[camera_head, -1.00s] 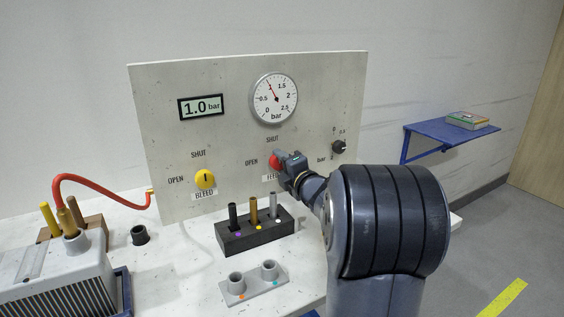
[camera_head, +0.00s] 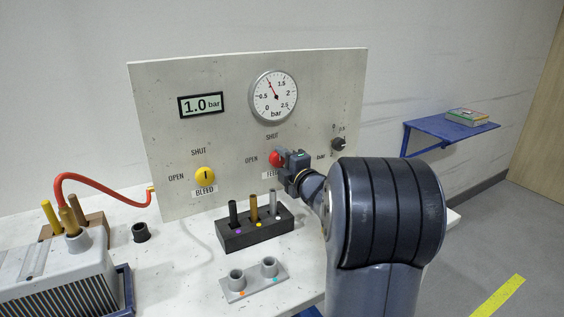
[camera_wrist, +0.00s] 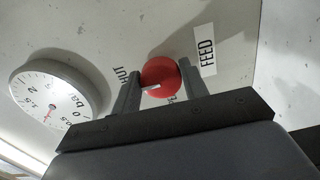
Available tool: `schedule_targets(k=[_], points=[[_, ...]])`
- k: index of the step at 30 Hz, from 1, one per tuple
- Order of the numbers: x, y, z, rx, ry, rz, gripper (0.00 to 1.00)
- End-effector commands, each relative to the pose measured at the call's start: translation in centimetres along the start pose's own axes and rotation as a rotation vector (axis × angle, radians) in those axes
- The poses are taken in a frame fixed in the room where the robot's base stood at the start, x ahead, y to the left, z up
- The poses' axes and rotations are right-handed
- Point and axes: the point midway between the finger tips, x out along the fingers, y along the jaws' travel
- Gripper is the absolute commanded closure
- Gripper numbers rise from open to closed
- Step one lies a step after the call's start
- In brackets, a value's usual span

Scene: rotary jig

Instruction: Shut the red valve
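The red valve (camera_head: 275,158) is a round knob on the upright panel, with SHUT above it, OPEN to its left and FEED below. My gripper (camera_head: 286,159) is just right of it in the head view and partly hides it. In the wrist view the red valve (camera_wrist: 161,73) shows between my two spread fingers, with a narrow gap visible beside it. My gripper looks open and holds nothing. The white mark on the knob points roughly to the SHUT side, though a finger partly hides that label.
A yellow BLEED knob (camera_head: 205,176), a round gauge (camera_head: 273,97) and a 1.0 bar display (camera_head: 201,105) are on the panel. A small black knob (camera_head: 338,144) is right of my gripper. A black block (camera_head: 255,235) with upright pins stands below.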

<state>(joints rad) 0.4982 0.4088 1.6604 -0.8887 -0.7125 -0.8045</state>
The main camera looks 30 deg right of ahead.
Motion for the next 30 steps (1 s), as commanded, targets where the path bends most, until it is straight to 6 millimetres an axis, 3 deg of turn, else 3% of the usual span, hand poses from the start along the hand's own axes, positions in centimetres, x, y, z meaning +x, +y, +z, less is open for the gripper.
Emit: schedule_targets(k=[7, 17, 30], points=[[0.0, -0.1, 0.0, 0.0, -0.001, -0.001, 0.38], [-0.5, 0.0, 0.1, -0.001, -0.001, 0.0, 0.37], [-8.5, 0.0, 0.1, 0.0, -0.003, -0.001, 0.37]])
